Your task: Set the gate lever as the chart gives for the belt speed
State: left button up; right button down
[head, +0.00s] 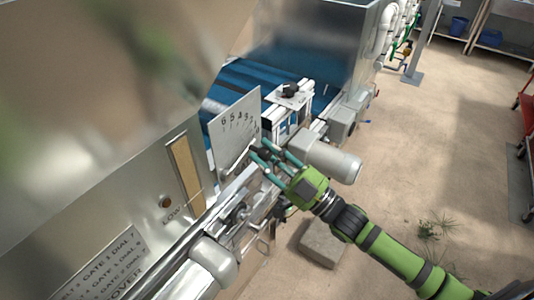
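The white scale plate (234,128) stands upright on the machine's side, with an arc of numbers from 6 downward; its lower right is partly covered by my fingers. My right gripper (258,150) is at the plate's right edge, its teal fingers apart. A dark part shows between the fingers; I cannot tell if it is the gate lever or part of my gripper. The lever's setting is not readable. The chart label (104,268) on the steel panel at lower left has rows with belt, gate and dial values, partly cut off. My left gripper is not in view.
The blue belt (265,82) runs behind the plate. A grey motor cylinder (327,160) sticks out right of my gripper. Rails and brackets line the machine's side. A grey block (321,243) lies on the floor below my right arm. Open floor extends to the right.

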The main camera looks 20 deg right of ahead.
jog(key=shift+s+a+r+n+g+y, duration=0.15)
jog(key=shift+r+n+g+y, duration=0.15)
jog(key=shift+n, duration=0.55)
jog(key=shift+s+a+r+n+g+y, duration=0.1)
jog(key=shift+r+n+g+y, duration=0.2)
jog(key=shift+n, duration=0.55)
jog(key=c, duration=1)
grip_release()
jog(key=shift+r, duration=0.15)
jog(key=v, duration=1.2)
jog(key=shift+a, duration=0.1)
jog(key=shift+w, duration=0.1)
